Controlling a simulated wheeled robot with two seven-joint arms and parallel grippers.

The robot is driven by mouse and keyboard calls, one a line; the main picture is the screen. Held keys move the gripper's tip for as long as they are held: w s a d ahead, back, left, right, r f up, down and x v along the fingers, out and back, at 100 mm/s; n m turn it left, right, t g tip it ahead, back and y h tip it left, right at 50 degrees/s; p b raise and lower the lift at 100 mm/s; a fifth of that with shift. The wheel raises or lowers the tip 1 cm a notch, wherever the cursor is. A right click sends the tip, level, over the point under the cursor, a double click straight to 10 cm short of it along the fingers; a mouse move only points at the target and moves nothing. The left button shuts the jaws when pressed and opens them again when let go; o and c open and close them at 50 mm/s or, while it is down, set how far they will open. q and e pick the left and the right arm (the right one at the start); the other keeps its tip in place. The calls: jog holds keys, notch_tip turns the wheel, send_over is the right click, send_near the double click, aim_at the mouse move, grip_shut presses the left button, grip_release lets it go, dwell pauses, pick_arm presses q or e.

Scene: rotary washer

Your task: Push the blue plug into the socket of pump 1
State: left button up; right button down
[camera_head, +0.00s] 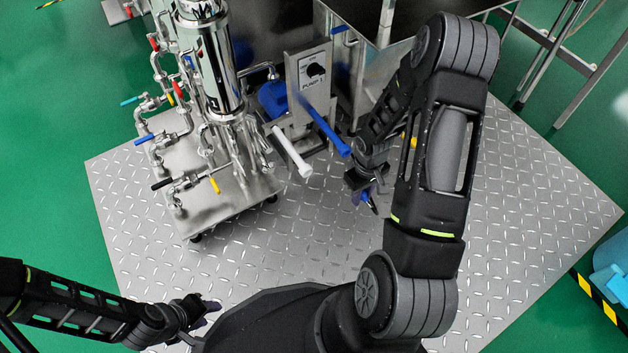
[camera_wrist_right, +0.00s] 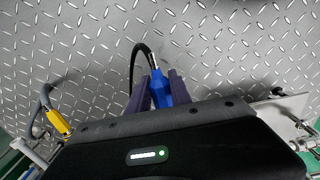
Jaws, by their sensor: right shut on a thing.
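My right gripper (camera_head: 366,197) is shut on the blue plug (camera_wrist_right: 160,84), which sits between its two dark fingers. A black cable runs from the plug and curves away over the metal floor. In the head view the blue plug (camera_head: 370,206) shows only as a small piece below the gripper. The pump 1 panel (camera_head: 314,75), with a black knob and a label, stands up and left of this gripper, clearly apart from it. I cannot make out its socket. My left gripper (camera_head: 207,310) is low at the left, away from the pump; its opening is unclear.
A blue bar (camera_head: 325,130) and a white bar (camera_head: 292,150) stick out below the panel, near my right gripper. A piped steel skid (camera_head: 215,205) stands to the left. A yellow plug (camera_wrist_right: 58,122) shows at left in the wrist view. The tread-plate floor (camera_head: 300,230) is clear in front.

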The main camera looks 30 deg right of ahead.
jog(key=shift+d, duration=0.15)
jog(key=shift+d+p, duration=0.65)
jog(key=shift+d, duration=1.55)
jog(key=shift+s, duration=0.1)
jog(key=w+b, duration=0.1)
jog(key=w, duration=0.5)
dwell(0.4)
jog(key=shift+w+d+b, duration=0.1)
jog(key=shift+w+b, duration=0.25)
jog(key=shift+w, duration=0.4)
dwell(1.9)
jog(key=c, duration=1.1)
grip_release()
